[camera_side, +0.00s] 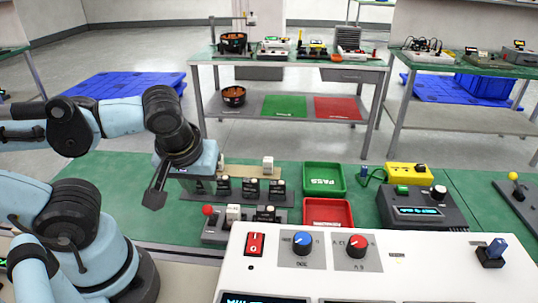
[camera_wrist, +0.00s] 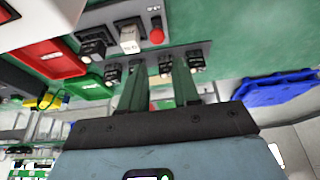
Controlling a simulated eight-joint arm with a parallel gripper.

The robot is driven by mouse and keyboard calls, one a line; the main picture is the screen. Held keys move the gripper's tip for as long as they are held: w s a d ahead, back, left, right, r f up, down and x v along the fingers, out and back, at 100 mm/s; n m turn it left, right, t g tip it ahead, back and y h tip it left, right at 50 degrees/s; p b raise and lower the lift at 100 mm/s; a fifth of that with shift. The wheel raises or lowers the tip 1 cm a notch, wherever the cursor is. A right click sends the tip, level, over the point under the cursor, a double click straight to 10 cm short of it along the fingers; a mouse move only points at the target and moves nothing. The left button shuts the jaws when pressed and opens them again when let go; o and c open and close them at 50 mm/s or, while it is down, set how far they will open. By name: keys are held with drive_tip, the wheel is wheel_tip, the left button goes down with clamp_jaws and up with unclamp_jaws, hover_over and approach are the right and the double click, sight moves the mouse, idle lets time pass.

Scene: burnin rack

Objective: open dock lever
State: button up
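The dock is a low grey unit (camera_side: 225,238) on the green bench, bearing a lever with a red ball knob (camera_side: 208,210), a white block (camera_side: 233,213) and a dark block (camera_side: 265,213). In the wrist view the red knob (camera_wrist: 156,34) is at the top, beside the white block (camera_wrist: 129,39). My gripper (camera_side: 155,196) is above the bench, left of the knob and apart from it. In the wrist view my gripper (camera_wrist: 159,68) has its two dark green fingers spread with no held object visible. The lever's shaft is mostly hidden.
A rack row (camera_side: 235,197) with several dark modules stands behind the dock. A green PASS bin (camera_side: 324,193) and a red bin (camera_side: 328,226) are to the right. A white control panel (camera_side: 232,282) with knobs fills the front right. Bare green bench lies left of the rack.

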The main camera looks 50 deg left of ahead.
drive_tip(key=shift+v, duration=1.15)
drive_tip(key=w+f+m+t+h, duration=0.1)
drive_tip(key=w+m+t+h, duration=0.2)
drive_tip(key=w+m, duration=0.6)
drive_tip(key=shift+a+t, duration=0.15)
drive_tip(key=shift+t, duration=0.35)
